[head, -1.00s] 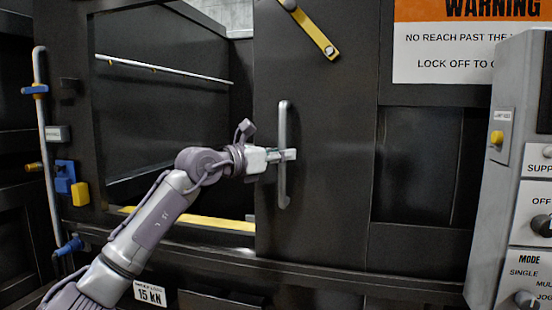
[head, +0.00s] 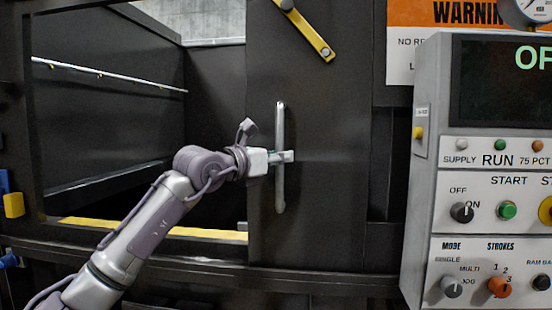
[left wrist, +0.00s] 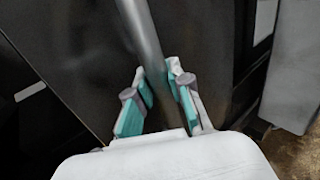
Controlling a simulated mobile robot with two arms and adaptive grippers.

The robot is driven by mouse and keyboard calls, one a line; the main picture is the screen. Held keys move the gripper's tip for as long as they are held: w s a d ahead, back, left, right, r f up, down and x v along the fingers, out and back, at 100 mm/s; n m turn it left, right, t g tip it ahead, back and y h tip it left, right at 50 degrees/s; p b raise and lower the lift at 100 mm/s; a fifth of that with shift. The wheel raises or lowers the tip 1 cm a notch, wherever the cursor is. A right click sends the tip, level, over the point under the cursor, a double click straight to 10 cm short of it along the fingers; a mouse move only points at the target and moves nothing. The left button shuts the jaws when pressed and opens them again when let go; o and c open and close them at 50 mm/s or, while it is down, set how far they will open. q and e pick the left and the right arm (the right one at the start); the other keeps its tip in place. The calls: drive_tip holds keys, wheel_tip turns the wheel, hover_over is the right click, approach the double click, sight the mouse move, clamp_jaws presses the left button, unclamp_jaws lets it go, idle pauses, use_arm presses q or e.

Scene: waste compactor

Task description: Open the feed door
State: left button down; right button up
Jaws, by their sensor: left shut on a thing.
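The feed door (head: 330,130) is a dark sliding panel standing right of the open feed opening (head: 110,120). Its upright grey bar handle (head: 280,115) runs down near the door's left edge. My left gripper (head: 284,156) is shut on the handle at about mid-height. In the left wrist view the handle (left wrist: 143,35) passes between the teal finger pads of the left gripper (left wrist: 161,92). My right gripper is not in view.
A grey control panel (head: 480,165) with knobs and buttons stands at the right, in front of the machine. A yellow latch bar (head: 312,35) sits on the door above the handle. A yellow sill strip (head: 200,234) edges the opening's bottom.

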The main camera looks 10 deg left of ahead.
use_arm(q)
drive_tip(key=c, duration=1)
unclamp_jaws()
drive_tip(key=shift+d, duration=0.35)
drive_tip(key=shift+c, duration=0.2)
drive_tip(key=shift+a, duration=0.15)
drive_tip(key=v, duration=1.2)
